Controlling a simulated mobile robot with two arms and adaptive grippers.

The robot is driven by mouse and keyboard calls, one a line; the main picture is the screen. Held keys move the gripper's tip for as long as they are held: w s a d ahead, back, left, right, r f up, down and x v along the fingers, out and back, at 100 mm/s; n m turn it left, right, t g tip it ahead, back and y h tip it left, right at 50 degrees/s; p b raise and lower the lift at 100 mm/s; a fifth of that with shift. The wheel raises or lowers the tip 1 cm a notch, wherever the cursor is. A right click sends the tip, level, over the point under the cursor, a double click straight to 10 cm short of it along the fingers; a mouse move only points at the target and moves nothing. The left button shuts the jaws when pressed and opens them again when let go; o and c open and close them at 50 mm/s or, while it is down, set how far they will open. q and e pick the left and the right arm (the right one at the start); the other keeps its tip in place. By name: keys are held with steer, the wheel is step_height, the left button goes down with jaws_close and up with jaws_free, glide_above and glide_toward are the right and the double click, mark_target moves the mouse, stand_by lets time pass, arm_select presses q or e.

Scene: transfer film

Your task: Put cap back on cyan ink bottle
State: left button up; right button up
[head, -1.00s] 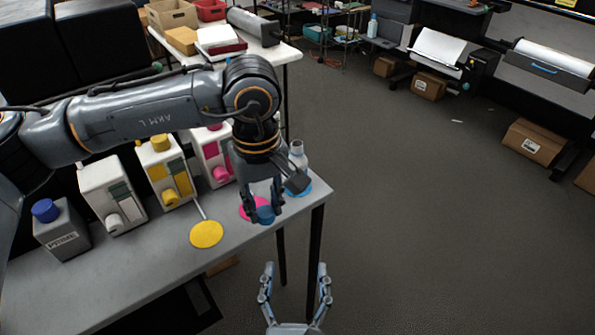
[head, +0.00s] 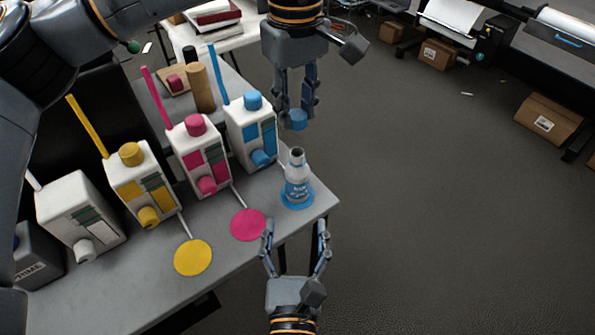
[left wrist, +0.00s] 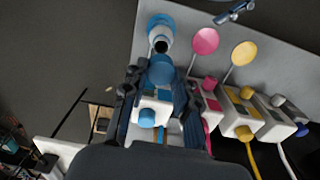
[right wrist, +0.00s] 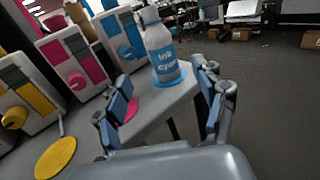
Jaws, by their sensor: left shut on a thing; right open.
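The cyan ink bottle (head: 297,183) stands upright and uncapped on a blue disc (head: 284,202) near the table's right corner. Its label reads ink cyan in the right wrist view (right wrist: 163,52). My left gripper (head: 297,112) is shut on the blue cap (head: 298,120), above and slightly behind the bottle's mouth in the head view. The cap also shows between the fingers in the left wrist view (left wrist: 161,70), with the bottle's dark open mouth (left wrist: 161,46) just beyond it. My right gripper (head: 295,226) is open and empty, in front of the bottle near the table edge.
White ink cartons stand along the grey table (head: 150,285), including cyan (head: 251,128), magenta (head: 201,155) and yellow (head: 143,182). Magenta (head: 248,225) and yellow (head: 193,258) discs lie in front. Open floor is to the right.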

arm_select(q)
steer(key=shift+s, duration=0.15)
arm_select(e)
steer(key=w, duration=1.2)
steer(key=shift+d, duration=0.15)
jaws_close()
arm_select(q)
glide_above(296, 151)
steer(key=shift+f, duration=2.5)
